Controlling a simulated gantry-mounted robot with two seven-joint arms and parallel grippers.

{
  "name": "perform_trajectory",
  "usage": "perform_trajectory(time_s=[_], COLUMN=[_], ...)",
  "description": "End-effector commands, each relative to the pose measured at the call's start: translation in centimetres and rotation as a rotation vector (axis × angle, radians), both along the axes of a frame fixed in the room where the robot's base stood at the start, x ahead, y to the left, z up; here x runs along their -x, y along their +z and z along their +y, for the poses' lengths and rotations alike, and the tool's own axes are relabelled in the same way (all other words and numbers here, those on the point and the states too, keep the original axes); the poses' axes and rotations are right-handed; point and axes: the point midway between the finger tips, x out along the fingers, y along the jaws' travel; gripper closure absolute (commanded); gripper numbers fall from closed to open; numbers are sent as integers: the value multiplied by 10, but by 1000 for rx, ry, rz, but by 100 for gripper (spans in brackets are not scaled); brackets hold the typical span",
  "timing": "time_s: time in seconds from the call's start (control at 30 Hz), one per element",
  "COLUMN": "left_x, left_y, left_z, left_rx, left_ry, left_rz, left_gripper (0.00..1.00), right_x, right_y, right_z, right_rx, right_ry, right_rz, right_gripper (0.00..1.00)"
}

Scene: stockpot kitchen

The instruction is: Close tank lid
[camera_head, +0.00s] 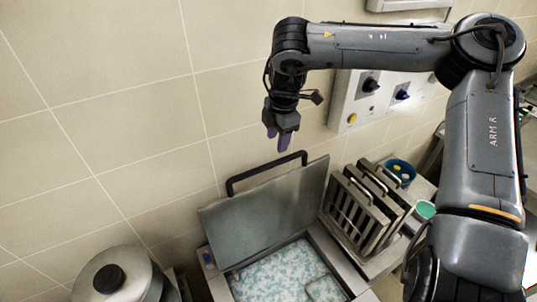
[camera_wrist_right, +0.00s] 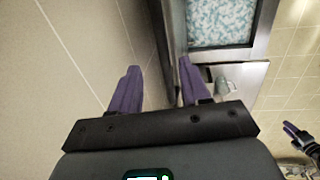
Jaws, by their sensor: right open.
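The tank lid (camera_head: 268,208) is a flat metal panel standing open, tilted up towards the wall, with a black bar handle (camera_head: 232,186) along its top edge. Below it is the tank (camera_head: 219,287), filled with blue-white speckled contents. My right gripper (camera_head: 282,143) is open, pointing down with purple fingers, above the handle and apart from it. In the right wrist view, my right gripper (camera_wrist_right: 157,72) has the dark lid edge (camera_wrist_right: 168,40) showing beyond and between its fingers, and the tank opening (camera_wrist_right: 221,22) to the right. My left gripper (camera_wrist_right: 291,131) shows partly at the right edge; its opening is unclear.
A rack with slatted metal baskets (camera_head: 362,208) stands right of the tank, with a blue tub (camera_head: 400,170) behind. A lidded stockpot (camera_head: 112,276) is at lower left. The tiled wall (camera_head: 110,120) and a control panel (camera_head: 375,97) are close behind my right arm.

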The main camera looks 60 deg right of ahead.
Motion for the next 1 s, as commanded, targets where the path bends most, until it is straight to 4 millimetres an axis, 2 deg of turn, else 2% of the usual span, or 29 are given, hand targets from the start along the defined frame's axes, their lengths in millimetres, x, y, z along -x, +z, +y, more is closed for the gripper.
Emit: perform_trajectory(time_s=[0.3,0.5,0.7,1.0], left_x=[2,1,0,0], left_y=[13,19,22,22], left_z=[-1,-3,-4,-3], left_rx=[4,11,14,10], left_ry=[2,7,8,5], left_rz=[6,3,1,1], left_gripper=[54,54,54,54], right_x=[-6,-10,-12,-12], right_y=[-50,-76,-89,-92], right_z=[-4,-6,-7,-7], right_rx=[-4,-3,-3,-2], right_ry=[0,1,0,0], right_rz=[5,3,1,0], right_gripper=[54,54,54,54])
